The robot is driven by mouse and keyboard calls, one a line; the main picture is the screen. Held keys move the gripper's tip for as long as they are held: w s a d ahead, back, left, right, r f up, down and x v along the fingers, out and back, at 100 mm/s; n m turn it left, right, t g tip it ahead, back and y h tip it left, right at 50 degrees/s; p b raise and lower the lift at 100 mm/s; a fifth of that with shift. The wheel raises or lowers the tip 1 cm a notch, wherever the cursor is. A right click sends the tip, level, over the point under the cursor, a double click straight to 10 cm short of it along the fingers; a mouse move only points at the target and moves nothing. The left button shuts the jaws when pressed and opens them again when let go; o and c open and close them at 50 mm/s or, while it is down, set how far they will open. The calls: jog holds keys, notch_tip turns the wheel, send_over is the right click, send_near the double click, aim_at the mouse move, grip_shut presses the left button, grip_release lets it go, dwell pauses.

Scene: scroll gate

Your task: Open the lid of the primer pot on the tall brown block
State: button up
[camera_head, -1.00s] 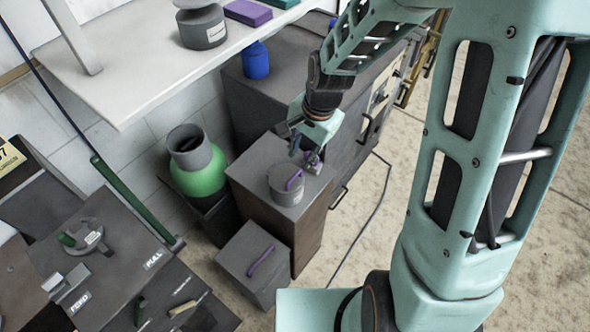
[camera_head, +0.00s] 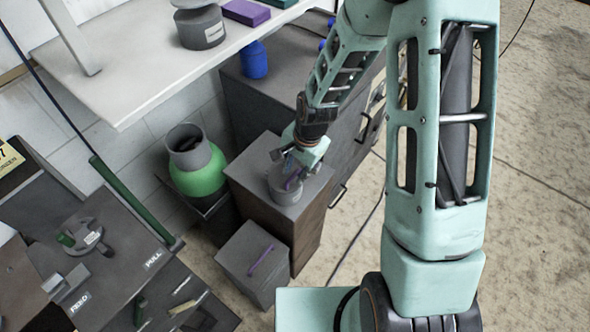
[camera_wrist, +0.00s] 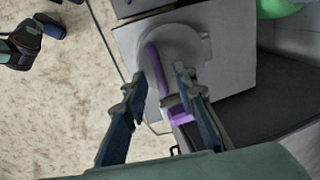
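The primer pot (camera_head: 284,190) is a short grey round pot with a purple handle on its lid. It stands on top of the tall brown block (camera_head: 309,229), which has a grey top. In the wrist view the pale lid (camera_wrist: 188,48) carries the purple handle (camera_wrist: 155,68), and the lid looks closed. My gripper (camera_head: 287,160) is over the pot in the head view and partly hides it. In the wrist view my gripper (camera_wrist: 158,82) is open, its two fingers on either side of the handle's near part. I cannot tell whether they touch it.
A lower grey box (camera_head: 252,262) with a purple handle stands in front of the block. A green round vessel (camera_head: 200,175) stands left, a dark cabinet (camera_head: 300,100) behind. A white shelf (camera_head: 120,85) overhangs at upper left. Floor at right is clear apart from a cable.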

grip_shut()
jog(key=shift+a+r, duration=0.1)
dwell(0.4)
